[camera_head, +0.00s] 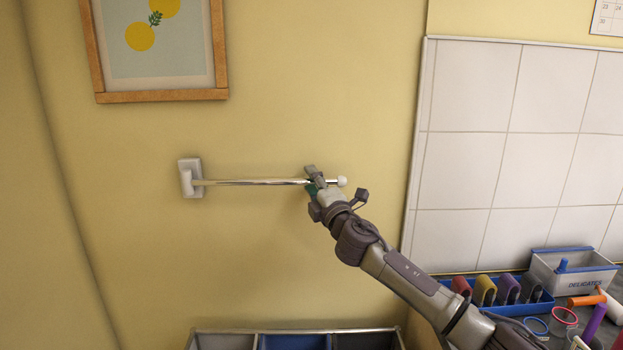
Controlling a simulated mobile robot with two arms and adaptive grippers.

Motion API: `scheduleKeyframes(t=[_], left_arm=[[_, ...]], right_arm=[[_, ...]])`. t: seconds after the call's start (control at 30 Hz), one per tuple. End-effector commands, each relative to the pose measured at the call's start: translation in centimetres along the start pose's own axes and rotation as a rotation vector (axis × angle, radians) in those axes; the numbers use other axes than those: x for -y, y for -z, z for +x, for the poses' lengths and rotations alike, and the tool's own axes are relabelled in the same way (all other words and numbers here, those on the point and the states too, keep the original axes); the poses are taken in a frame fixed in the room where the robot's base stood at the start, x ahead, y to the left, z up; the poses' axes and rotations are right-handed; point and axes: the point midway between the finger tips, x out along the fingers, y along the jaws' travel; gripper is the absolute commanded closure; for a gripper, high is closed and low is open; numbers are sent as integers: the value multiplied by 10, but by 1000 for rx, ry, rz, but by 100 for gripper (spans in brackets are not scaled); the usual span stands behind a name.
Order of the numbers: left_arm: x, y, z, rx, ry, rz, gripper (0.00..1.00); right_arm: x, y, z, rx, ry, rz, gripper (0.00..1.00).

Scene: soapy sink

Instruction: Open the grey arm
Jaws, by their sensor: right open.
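The grey arm (250,182) is a thin shiny rod on the yellow wall. It runs about level to the right from a pale wall bracket (190,178) and ends in a white knob (342,181). My right gripper (316,180) is open at the rod, just left of the knob. Its fingers overlap the rod in the picture and hide a short piece of it. I cannot tell whether they touch it. My left gripper is out of view.
A framed lemon picture (155,97) hangs above the bracket. A divided bin (295,331) stands below. White tiles (462,165) cover the right wall, above a counter with a blue tray (545,306) and a box marked DELICATES (578,284). The wall around the rod is clear.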

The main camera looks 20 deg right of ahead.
Motion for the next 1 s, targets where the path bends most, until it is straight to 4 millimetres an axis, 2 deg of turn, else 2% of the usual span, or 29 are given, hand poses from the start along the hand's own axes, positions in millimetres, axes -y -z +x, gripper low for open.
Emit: scheduleKeyframes(t=[0.17,0.27,0.43,0.47,1.0], left_arm=[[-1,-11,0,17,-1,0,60],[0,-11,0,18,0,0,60],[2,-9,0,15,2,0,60],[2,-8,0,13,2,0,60],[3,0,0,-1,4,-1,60]], right_arm=[[0,0,0,0,-1,0,57],[0,0,0,0,-1,1,70],[0,0,0,0,0,1,99],[0,0,0,0,0,1,100],[-1,2,-3,31,3,-6,100]])
